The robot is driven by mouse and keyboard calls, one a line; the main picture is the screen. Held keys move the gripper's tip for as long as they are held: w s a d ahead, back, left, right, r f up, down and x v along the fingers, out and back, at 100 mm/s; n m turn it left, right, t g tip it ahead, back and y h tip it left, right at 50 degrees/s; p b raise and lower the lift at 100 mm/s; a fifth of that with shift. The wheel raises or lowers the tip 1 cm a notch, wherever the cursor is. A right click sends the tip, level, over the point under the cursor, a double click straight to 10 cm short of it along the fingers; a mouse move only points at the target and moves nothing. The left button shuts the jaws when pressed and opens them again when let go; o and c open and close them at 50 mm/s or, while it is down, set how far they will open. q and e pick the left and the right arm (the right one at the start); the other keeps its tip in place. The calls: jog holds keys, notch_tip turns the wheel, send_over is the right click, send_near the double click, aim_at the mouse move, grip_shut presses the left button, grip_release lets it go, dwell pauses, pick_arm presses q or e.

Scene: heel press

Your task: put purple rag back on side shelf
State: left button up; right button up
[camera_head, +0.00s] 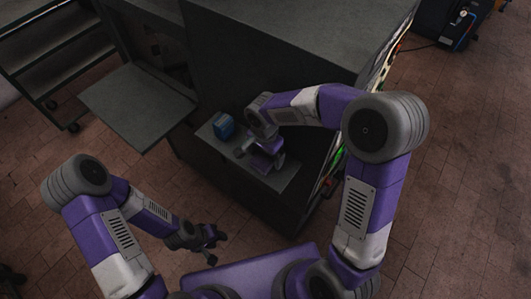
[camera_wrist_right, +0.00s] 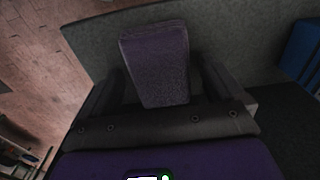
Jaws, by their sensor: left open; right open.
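The purple rag (camera_wrist_right: 158,62) is a folded block lying on the grey side shelf (camera_wrist_right: 90,38). In the right wrist view it sits between and just beyond the two fingers of my right gripper (camera_wrist_right: 160,88), which is open. In the head view my right gripper (camera_head: 260,157) is low over the side shelf (camera_head: 283,183), and a bit of the purple rag (camera_head: 261,167) shows at its fingers. Whether the fingers touch the rag cannot be told. My left gripper (camera_head: 214,246) is open and empty, low in front of the machine.
A blue block (camera_head: 223,126) stands on the shelf left of my right gripper; it also shows in the right wrist view (camera_wrist_right: 301,48). The dark machine (camera_head: 270,50) rises behind the shelf. A flat grey table (camera_head: 135,103) and a rack (camera_head: 50,50) are at the left.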

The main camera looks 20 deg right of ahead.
aim_at(265, 157)
notch_tip(265, 157, up, 12)
jog(key=p, duration=0.1)
jog(key=shift+s+a, duration=0.15)
dwell(0.6)
